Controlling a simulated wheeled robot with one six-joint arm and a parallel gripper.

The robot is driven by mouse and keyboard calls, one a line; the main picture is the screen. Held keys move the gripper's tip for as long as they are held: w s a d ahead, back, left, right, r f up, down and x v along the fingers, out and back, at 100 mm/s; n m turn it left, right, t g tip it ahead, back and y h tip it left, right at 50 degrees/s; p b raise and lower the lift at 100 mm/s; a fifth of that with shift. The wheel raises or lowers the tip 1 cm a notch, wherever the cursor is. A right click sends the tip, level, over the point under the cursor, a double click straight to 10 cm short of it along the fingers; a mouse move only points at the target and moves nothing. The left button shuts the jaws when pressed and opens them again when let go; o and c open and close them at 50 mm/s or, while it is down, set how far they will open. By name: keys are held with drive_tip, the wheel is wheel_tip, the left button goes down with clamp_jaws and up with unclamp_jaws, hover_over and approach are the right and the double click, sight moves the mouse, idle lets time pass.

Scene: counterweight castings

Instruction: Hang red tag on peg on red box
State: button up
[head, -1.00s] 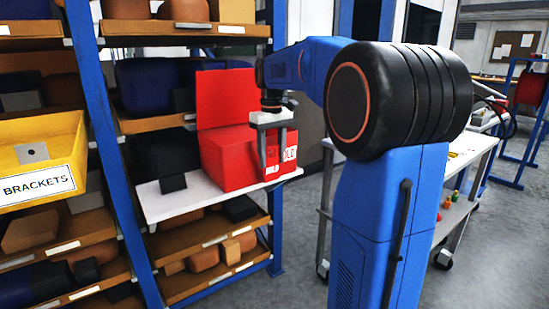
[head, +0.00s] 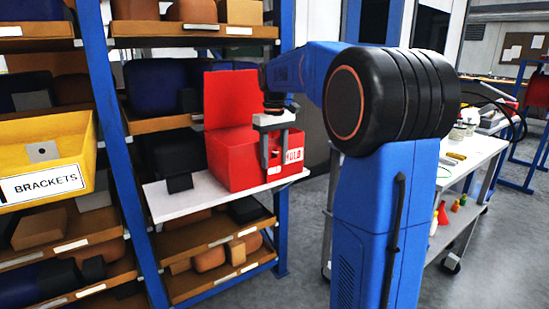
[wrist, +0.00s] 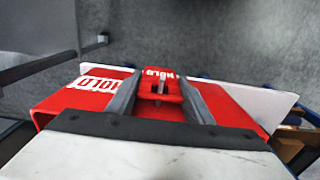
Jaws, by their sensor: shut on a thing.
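The red tag (wrist: 160,73), with white "HOLD" lettering, sits between the fingertips of my gripper (wrist: 159,82) in the wrist view. My gripper is shut on it. A small grey pin, apparently the peg (wrist: 160,88), shows at the tag's opening; I cannot tell whether it passes through. The red box (head: 232,163) stands on a white shelf board with its lid (head: 231,98) raised. In the head view, my gripper (head: 274,162) points down at the box's front right, covering part of its white lettering. The box's lettering (wrist: 96,83) also shows in the wrist view.
The white board (head: 175,205) projects from a blue-framed rack holding several castings. A yellow brackets bin (head: 45,155) hangs at left. A white cart (head: 470,160) with small items stands at right, behind my arm. Grey floor is open beyond the board.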

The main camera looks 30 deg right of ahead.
idle(0.3)
drive_tip(key=o, duration=1.1)
drive_tip(key=shift+r, duration=0.1)
wheel_tip(320, 180, up, 17)
drive_tip(key=s+a+f+t, duration=0.1)
drive_tip(key=s+a+f, duration=0.4)
drive_tip(key=s+f, duration=0.5)
drive_tip(key=s+a+f+t, duration=0.2)
drive_tip(key=s+a+f, duration=0.3)
drive_tip(key=s+f, duration=0.6)
drive_tip(key=s+a+f+t, duration=0.1)
drive_tip(key=s+a+f, duration=0.4)
drive_tip(key=s+f, duration=0.5)
drive_tip(key=shift+s+a+f+t, duration=0.35)
drive_tip(key=shift+t, duration=0.05)
